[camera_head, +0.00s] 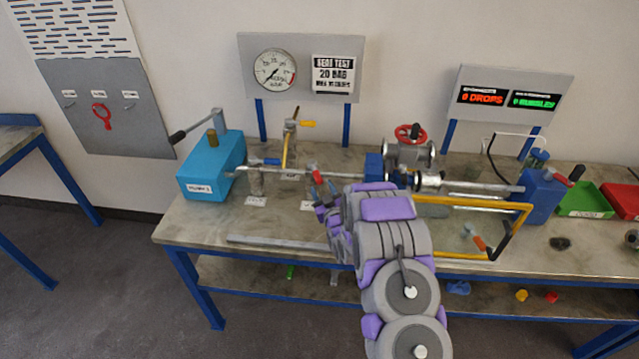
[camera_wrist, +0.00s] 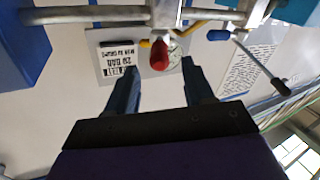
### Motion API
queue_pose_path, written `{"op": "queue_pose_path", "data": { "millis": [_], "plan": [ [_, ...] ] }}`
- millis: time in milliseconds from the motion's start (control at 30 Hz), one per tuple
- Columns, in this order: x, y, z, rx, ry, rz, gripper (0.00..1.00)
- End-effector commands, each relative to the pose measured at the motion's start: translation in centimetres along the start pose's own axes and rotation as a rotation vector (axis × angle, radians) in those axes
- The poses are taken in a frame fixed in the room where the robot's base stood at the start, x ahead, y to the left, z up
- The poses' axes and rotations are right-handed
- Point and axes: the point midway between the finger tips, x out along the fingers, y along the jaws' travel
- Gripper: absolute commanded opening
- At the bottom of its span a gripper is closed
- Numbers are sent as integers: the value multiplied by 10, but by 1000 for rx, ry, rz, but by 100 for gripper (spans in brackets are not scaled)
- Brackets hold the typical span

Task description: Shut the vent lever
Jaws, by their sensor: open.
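A red-tipped lever (camera_head: 316,175) stands on the pipe line above the bench, just beyond my arm; it looks tilted. In the wrist view its red tip (camera_wrist: 159,56) lies ahead of and between the fingertips of my gripper (camera_wrist: 159,68), with no contact visible. My gripper is open and empty; in the head view the arm hides most of it. A blue-tipped lever (camera_head: 270,161) lies along the pipe to the left, and a yellow-tipped lever (camera_head: 305,124) sits higher behind. The small label cards are unreadable, so I cannot tell which is the vent lever.
The blue pump (camera_head: 211,168) stands left on the bench (camera_head: 190,240). A valve with a red handwheel (camera_head: 409,134) stands right of the levers. A yellow frame (camera_head: 470,201), green tray (camera_head: 582,200) and red tray (camera_head: 622,201) are farther right. A gauge panel (camera_head: 299,68) stands behind.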

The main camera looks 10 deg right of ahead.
Motion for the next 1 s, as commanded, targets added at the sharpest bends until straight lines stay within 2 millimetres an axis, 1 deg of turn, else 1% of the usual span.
{"op": "queue_pose_path", "data": {
  "millis": [33, 100, 300, 500, 700, 1000],
  "plan": [
    [-9, 1, 0, 0, -3, 1, 52],
    [-21, 0, 2, 0, -8, -1, 52],
    [-53, 0, 2, 0, -5, -1, 52],
    [-79, 0, 1, 0, -3, -1, 52],
    [-92, 0, 1, 0, -2, 0, 52],
    [-93, -1, 1, -1, -2, -1, 52]
  ]
}}
